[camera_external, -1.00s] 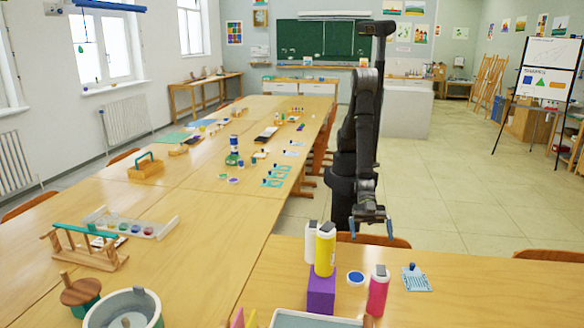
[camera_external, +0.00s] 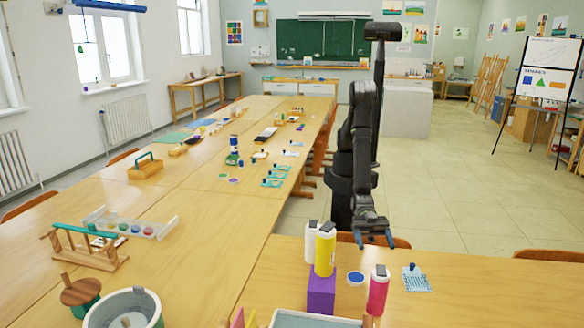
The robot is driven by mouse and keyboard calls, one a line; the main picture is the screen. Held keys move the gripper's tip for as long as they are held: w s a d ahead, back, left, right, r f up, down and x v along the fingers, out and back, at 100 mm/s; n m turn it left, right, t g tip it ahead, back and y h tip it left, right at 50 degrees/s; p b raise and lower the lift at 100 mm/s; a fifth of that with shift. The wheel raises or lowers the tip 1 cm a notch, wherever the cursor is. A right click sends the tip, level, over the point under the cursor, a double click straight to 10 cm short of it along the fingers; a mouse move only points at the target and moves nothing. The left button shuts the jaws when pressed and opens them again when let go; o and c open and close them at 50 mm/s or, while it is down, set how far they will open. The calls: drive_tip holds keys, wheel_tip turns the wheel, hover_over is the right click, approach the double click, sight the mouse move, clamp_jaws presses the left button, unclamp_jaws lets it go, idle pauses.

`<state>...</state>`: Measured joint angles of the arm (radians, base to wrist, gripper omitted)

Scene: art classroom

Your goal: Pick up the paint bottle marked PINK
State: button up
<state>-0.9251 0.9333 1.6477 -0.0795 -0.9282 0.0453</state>
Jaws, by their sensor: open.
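A pink paint bottle (camera_external: 377,293) with a dark cap stands upright on the near table, right of the centre; I cannot read its label. A yellow bottle (camera_external: 325,251) stands on a purple block (camera_external: 321,291) to its left, with a white bottle (camera_external: 311,241) beside and behind the yellow one. My gripper (camera_external: 376,242) hangs above the table's far edge, behind and above the pink bottle. Its blue-tipped fingers are apart, with nothing between them, and it touches none of the bottles.
A round blue-topped lid or pot (camera_external: 355,278) lies just left of the pink bottle. A light blue striped card with a dark blue knob (camera_external: 416,279) lies to its right. A pale tray (camera_external: 312,319) is at the front edge. The table (camera_external: 500,292) is clear at right.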

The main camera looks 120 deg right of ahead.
drive_tip(key=w+a+y, duration=0.1)
drive_tip(key=w+a, duration=0.1)
approach(380, 283)
wheel_tip(380, 283, down, 3)
drive_tip(key=a, duration=0.2)
drive_tip(key=shift+r+x, duration=0.15)
drive_tip(key=shift+x, duration=1.35)
drive_tip(key=shift+r+x, duration=0.1)
drive_tip(key=shift+x, duration=1.4)
drive_tip(key=shift+d, duration=0.1)
drive_tip(key=c, duration=1.3)
